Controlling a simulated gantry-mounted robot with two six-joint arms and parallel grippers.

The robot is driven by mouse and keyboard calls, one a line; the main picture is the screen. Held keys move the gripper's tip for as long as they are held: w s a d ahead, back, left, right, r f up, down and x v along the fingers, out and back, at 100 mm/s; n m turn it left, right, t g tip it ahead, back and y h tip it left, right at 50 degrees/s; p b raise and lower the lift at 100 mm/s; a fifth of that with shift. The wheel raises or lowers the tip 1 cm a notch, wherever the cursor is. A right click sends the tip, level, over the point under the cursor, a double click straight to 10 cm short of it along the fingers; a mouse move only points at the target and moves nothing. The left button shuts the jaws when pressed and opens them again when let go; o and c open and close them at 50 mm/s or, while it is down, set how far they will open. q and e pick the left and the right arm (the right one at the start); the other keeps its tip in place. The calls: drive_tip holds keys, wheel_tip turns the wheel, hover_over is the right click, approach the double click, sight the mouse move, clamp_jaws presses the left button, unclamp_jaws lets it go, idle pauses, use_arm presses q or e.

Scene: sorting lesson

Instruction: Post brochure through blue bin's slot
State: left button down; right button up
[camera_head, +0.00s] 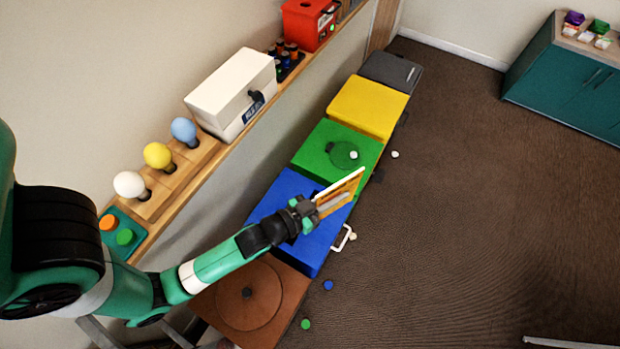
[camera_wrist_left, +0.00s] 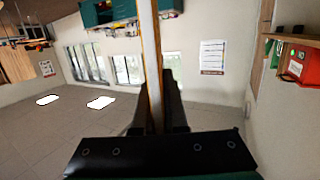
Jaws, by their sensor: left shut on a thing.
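My left gripper (camera_head: 308,207) reaches over the blue bin (camera_head: 270,204) and is shut on the brochure (camera_head: 342,190), a thin flat piece with an orange-tan face and a white edge. In the left wrist view the brochure (camera_wrist_left: 150,60) stands edge-on between the fingers (camera_wrist_left: 155,115). In the head view it is tilted above the far right part of the blue bin's lid, near the green bin (camera_head: 310,153). A dark patch on the blue lid, partly behind the gripper, may be the slot; I cannot tell. My right gripper is not in view.
A brown bin (camera_head: 235,300) stands nearer, a yellow bin (camera_head: 366,105) and a grey bin (camera_head: 390,70) farther along. A wall shelf holds bulbs (camera_head: 158,156) and a white box (camera_head: 232,88).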

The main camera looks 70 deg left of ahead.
use_arm(q)
drive_tip(key=s+a+f+n+g+y+b, duration=0.1)
drive_tip(key=a+f+b, duration=0.3)
drive_tip(key=f+b, duration=0.5)
drive_tip(key=s+a+f+n+y+b, duration=0.2)
drive_tip(key=a+f+y+b, duration=0.1)
drive_tip(key=f+b, duration=0.6)
drive_tip(key=s+a+f+n+g+y+b, duration=0.1)
drive_tip(key=a+f+n+y+b, duration=0.1)
drive_tip(key=a+f+b, duration=0.4)
wheel_tip(320, 180, down, 3)
drive_tip(key=b, duration=0.4)
drive_tip(key=shift+s+f+g+y+b, duration=0.2)
drive_tip(key=shift+g+y+b, duration=0.1)
drive_tip(key=shift+y+b, duration=0.1)
wheel_tip(320, 180, down, 6)
drive_tip(key=b, duration=0.5)
drive_tip(key=shift+r, duration=0.1)
drive_tip(key=shift+f+b, duration=1.55)
drive_tip(key=shift+b, duration=0.1)
